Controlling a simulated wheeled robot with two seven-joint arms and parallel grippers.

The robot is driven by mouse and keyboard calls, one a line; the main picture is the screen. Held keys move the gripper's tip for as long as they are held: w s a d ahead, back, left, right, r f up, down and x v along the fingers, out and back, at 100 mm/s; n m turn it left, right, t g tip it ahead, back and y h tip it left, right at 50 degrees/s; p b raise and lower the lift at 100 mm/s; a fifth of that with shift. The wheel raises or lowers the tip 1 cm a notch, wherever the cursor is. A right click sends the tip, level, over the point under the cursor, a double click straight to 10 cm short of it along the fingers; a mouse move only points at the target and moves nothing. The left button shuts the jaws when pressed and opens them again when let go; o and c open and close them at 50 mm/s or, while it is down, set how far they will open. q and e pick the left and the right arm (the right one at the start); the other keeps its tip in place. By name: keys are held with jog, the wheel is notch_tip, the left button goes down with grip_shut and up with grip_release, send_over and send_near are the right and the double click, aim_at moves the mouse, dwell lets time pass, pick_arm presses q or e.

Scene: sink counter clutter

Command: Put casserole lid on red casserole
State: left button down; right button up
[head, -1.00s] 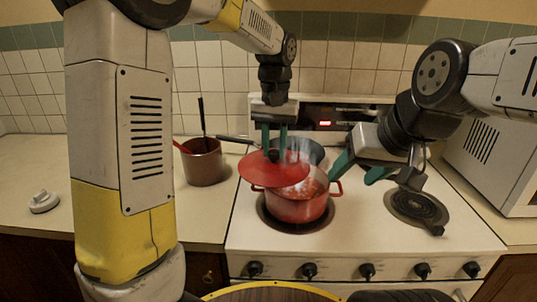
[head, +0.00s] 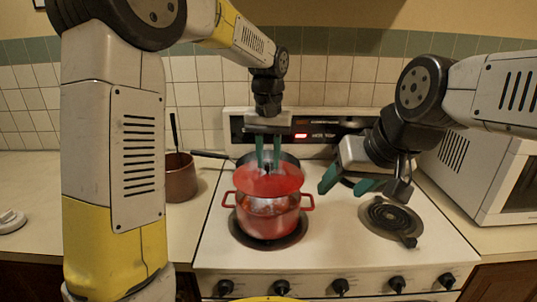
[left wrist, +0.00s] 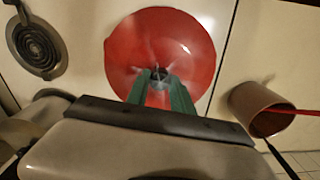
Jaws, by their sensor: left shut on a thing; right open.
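The red casserole (head: 267,222) stands on the front left burner of the stove, with a handle on each side and steam above it. The red casserole lid (head: 268,181) is just above the pot, its rear part over the opening and a gap showing at the front. My left gripper (head: 268,163) is shut on the lid's dark knob from above. In the left wrist view the lid (left wrist: 160,50) lies under the green fingers (left wrist: 160,82) and hides the pot. My right gripper (head: 345,184) is open and empty, right of the pot.
A dark pan (head: 285,160) stands on a burner behind the casserole. A brown pot (head: 180,180) with utensils is on the left counter. The front right coil burner (head: 390,215) is bare. A white microwave (head: 475,175) stands at the right.

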aim_at(268, 173)
pick_arm(q)
jog(key=shift+f, duration=2.4)
jog(key=shift+f, duration=0.3)
jog(key=c, duration=1)
grip_release()
jog(key=shift+c, duration=0.2)
notch_tip(268, 173, up, 8)
jog(key=shift+f, duration=0.25)
jog(key=shift+r, duration=0.15)
